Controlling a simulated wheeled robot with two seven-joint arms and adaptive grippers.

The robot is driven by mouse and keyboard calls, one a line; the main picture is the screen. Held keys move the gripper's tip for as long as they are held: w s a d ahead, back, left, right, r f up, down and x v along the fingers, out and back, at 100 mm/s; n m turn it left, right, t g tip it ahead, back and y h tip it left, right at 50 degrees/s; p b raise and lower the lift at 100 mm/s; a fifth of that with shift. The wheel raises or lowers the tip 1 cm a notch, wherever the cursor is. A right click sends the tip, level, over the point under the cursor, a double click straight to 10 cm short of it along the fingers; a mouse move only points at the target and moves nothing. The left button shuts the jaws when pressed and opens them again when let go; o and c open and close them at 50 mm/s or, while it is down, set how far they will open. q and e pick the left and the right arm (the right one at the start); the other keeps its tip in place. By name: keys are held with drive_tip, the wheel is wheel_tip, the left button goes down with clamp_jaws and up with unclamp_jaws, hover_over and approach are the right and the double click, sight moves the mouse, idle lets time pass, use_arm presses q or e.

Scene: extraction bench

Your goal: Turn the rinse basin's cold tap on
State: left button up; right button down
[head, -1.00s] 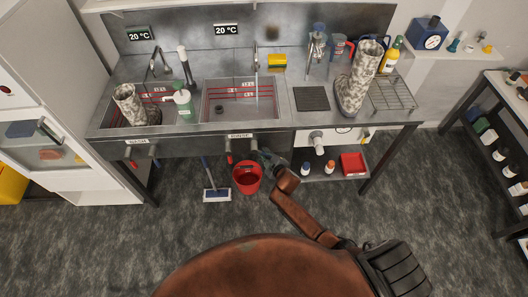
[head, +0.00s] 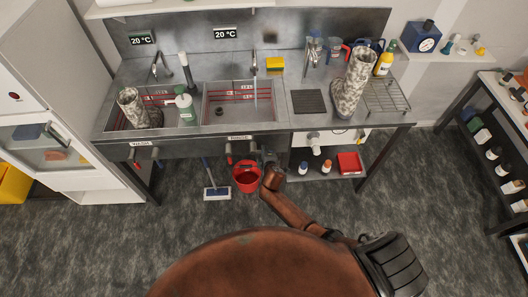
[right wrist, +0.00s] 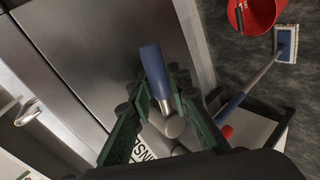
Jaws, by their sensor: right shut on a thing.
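The rinse basin (head: 205,104) is the middle sink of the steel bench, with its spout (head: 254,62) behind it. A pale vertical streak below the spout looks like running water. Under the basin's front edge, a red-marked tap handle (head: 229,152) sits left of my right gripper (head: 268,160). In the right wrist view, the green fingers of my right gripper (right wrist: 160,85) are shut around the blue lever of the cold tap (right wrist: 153,68), which has a metal stem. In the head view this lever is mostly hidden by the gripper. My left gripper is not in view.
A red bucket (head: 246,178) and a blue-handled floor brush (head: 216,192) stand on the floor close to my right gripper. A lower shelf with small bottles (head: 327,166) and a red tray (head: 349,162) is to its right. A wash basin (head: 112,119) holds a patterned boot.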

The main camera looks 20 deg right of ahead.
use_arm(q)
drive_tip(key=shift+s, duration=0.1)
use_arm(e)
drive_tip(key=shift+r, duration=0.15)
drive_tip(key=c, duration=1.8)
unclamp_jaws()
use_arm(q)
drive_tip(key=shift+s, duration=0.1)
use_arm(e)
drive_tip(key=v, duration=1.2)
